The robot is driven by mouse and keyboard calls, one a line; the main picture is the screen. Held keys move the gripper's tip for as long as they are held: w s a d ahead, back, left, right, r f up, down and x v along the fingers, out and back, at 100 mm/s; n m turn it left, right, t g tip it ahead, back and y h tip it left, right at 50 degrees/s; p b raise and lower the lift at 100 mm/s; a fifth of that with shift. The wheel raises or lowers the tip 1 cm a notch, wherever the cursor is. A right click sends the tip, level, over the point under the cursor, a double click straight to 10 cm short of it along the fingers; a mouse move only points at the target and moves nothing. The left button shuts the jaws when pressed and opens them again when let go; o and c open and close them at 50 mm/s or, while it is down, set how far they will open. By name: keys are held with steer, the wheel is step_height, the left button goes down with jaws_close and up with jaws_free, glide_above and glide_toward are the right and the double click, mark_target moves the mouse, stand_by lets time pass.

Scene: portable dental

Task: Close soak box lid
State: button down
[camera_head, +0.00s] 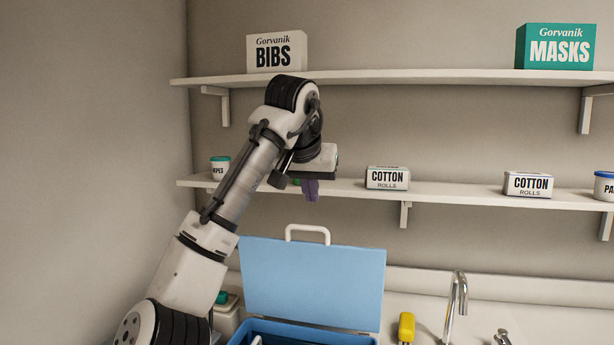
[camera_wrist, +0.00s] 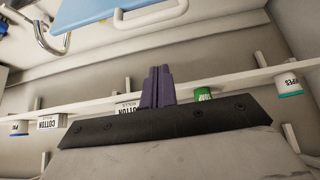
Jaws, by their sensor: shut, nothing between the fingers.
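The blue soak box (camera_head: 300,334) stands on the counter at the bottom of the head view, and its lower part is out of frame. Its blue lid (camera_head: 312,283) stands open, nearly upright, with a white handle (camera_head: 307,230) on its upper edge. In the wrist view the lid (camera_wrist: 85,10) and handle (camera_wrist: 150,16) show at the top edge. My gripper (camera_head: 311,192) is above the handle and apart from it, near the lower shelf. Its purple fingers (camera_wrist: 156,84) are together and empty in the wrist view.
The lower shelf (camera_head: 450,193) holds cotton roll boxes (camera_head: 387,178) and tubs, close to my gripper. The upper shelf (camera_head: 420,77) holds bibs and masks boxes. A yellow bottle (camera_head: 406,328) and a tap (camera_head: 457,300) stand right of the soak box.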

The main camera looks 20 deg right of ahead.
steer(key=f, duration=0.3)
steer(key=s+f+p, duration=0.1)
steer(key=shift+a+f, duration=0.25)
steer(key=shift+a, duration=0.15)
steer(key=shift+s, duration=0.1)
steer(key=shift+a+f, duration=0.15)
